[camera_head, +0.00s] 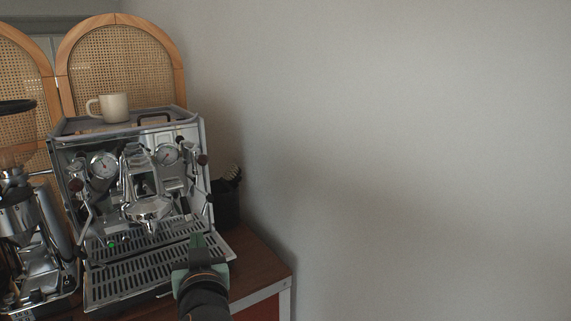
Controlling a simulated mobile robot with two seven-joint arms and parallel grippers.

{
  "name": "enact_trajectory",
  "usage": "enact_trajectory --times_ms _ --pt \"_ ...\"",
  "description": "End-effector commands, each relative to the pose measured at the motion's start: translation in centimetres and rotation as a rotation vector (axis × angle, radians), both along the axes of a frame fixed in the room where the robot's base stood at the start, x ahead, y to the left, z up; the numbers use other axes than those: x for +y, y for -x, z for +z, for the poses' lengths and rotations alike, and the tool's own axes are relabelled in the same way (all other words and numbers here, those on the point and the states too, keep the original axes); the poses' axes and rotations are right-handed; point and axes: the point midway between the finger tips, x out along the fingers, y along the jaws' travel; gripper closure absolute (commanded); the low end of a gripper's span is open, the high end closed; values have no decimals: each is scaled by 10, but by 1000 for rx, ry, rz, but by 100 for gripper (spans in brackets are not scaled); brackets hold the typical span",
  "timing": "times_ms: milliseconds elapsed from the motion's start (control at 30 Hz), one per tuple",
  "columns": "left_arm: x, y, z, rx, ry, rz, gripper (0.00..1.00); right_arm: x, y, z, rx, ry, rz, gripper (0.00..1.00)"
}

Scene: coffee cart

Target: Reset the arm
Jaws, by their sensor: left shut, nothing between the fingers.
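My left gripper (198,247) is shut and empty. It shows at the bottom middle-left of the head view, in front of the drip tray's right part, with its dark wrist (204,297) below it. The chrome espresso machine (183,185) stands just beyond it on the cart. I cannot tell whether the fingertips touch the tray. My right gripper is not in view.
A cream mug (115,108) stands on top of the machine. A coffee grinder (25,225) is at the left edge. A dark container (226,203) stands right of the machine. The wooden cart top (262,266) ends at the right, beside a bare wall.

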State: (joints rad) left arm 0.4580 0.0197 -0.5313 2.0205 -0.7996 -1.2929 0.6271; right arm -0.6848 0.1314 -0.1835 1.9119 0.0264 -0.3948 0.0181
Motion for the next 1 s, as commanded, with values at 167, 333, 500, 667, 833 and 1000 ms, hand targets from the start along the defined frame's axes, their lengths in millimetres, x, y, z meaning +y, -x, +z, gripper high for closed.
enact_trajectory --times_ms 167,333,500,667,833,1000 --pt "-6 4 -87 174 -37 -122 100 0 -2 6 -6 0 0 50" --pt "-13 32 -184 344 -41 -264 100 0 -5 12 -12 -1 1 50" --pt "-15 91 -279 494 -1 -399 100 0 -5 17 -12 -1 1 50" --pt "-10 164 -346 594 62 -482 100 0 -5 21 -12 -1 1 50" --pt "1 230 -386 653 118 -512 100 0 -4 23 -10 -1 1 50" --pt "8 261 -399 673 143 -515 100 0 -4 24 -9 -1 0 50"
